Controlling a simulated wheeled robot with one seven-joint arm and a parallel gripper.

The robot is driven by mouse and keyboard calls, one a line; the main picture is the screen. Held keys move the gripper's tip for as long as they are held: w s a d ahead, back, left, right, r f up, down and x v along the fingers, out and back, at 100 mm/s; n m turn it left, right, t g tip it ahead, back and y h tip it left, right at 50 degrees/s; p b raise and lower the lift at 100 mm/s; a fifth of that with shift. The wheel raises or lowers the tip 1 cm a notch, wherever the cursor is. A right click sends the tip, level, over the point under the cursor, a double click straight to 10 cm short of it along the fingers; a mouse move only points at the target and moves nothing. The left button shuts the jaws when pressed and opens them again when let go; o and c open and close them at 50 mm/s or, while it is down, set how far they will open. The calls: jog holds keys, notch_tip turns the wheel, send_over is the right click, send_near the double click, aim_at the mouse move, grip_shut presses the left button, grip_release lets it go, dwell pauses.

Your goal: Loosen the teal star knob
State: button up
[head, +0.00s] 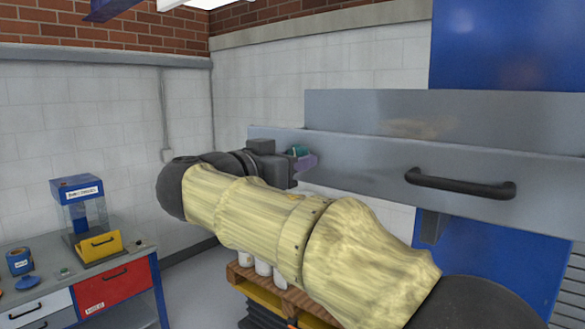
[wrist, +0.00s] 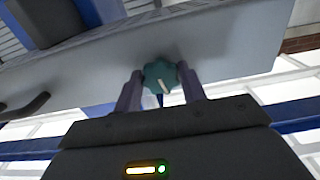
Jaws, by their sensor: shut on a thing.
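The teal star knob (wrist: 160,76) sits on the face of a grey metal beam (wrist: 215,50) and has a white pointer line on it. In the wrist view my gripper (wrist: 163,88) has its two purple fingers on either side of the knob, shut on it. In the head view a small bit of the teal knob (head: 298,151) shows at the end of my gripper (head: 303,162), against the left part of the beam. Most of the knob is hidden there by the gripper.
A black handle (head: 460,186) sticks out from the beam to the right of the knob. A blue column (head: 505,45) stands behind the beam. A bench (head: 140,300) with drawers and a clear-sided box stands at left. A pallet with white containers (head: 263,267) is below my arm.

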jog(key=shift+s+r+n+b, duration=0.1)
jog(key=shift+n+b, duration=0.35)
jog(key=shift+n, duration=3.5)
jog(key=shift+r+n+b, duration=0.1)
jog(key=shift+n+b, duration=0.35)
jog(key=shift+n, duration=3.5)
jog(key=shift+f, duration=0.1)
jog(key=o, duration=1)
